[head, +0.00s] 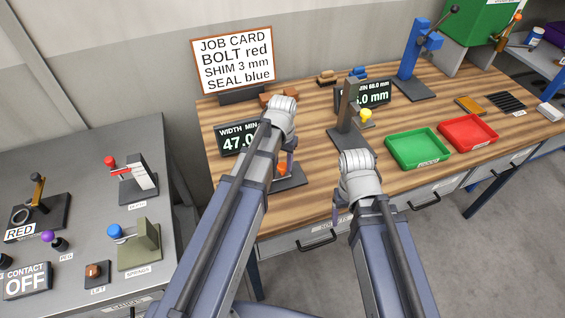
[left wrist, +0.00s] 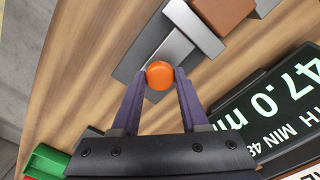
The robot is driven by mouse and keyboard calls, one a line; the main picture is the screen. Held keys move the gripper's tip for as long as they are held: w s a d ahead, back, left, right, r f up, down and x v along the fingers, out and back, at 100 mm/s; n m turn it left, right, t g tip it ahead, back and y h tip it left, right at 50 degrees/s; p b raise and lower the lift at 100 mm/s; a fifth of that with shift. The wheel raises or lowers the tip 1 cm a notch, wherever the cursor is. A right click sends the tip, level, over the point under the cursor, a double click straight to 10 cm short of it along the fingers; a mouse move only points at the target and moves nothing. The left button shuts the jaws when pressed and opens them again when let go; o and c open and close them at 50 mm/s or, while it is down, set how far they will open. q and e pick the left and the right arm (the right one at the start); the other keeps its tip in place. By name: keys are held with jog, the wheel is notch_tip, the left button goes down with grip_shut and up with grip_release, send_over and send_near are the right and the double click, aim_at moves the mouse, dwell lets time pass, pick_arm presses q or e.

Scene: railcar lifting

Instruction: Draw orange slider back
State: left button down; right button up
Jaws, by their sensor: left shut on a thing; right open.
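The orange slider knob (left wrist: 160,74) sits on a grey fixture with a dark base (left wrist: 135,68) in the left wrist view. My left gripper (left wrist: 155,75) is shut on the knob, one fingertip on each side. In the head view the orange knob (head: 282,169) shows small beside my left gripper (head: 289,163), partly hidden by my left arm. A display (head: 237,138) beside the fixture reads 47.0; its label starts WIDTH MIN. My right gripper (head: 338,211) is open near the table's front edge, mostly hidden by its own wrist.
A brown block (left wrist: 222,18) lies against the grey fixture blocks. A grey upright stand (head: 348,115) with a yellow knob is to the right. Green (head: 417,149) and red (head: 467,133) trays stand further right. A grey bench (head: 80,200) with controls stands at the left.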

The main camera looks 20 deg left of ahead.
pick_arm(q)
jog(key=shift+w+d, duration=0.7)
jog(key=shift+d, duration=0.25)
jog(key=c, duration=0.9)
grip_release()
jog(key=o, duration=0.5)
jog(key=shift+r, duration=0.1)
notch_tip(320, 180, up, 8)
jog(key=p, duration=0.8)
jog(key=shift+f, duration=0.2)
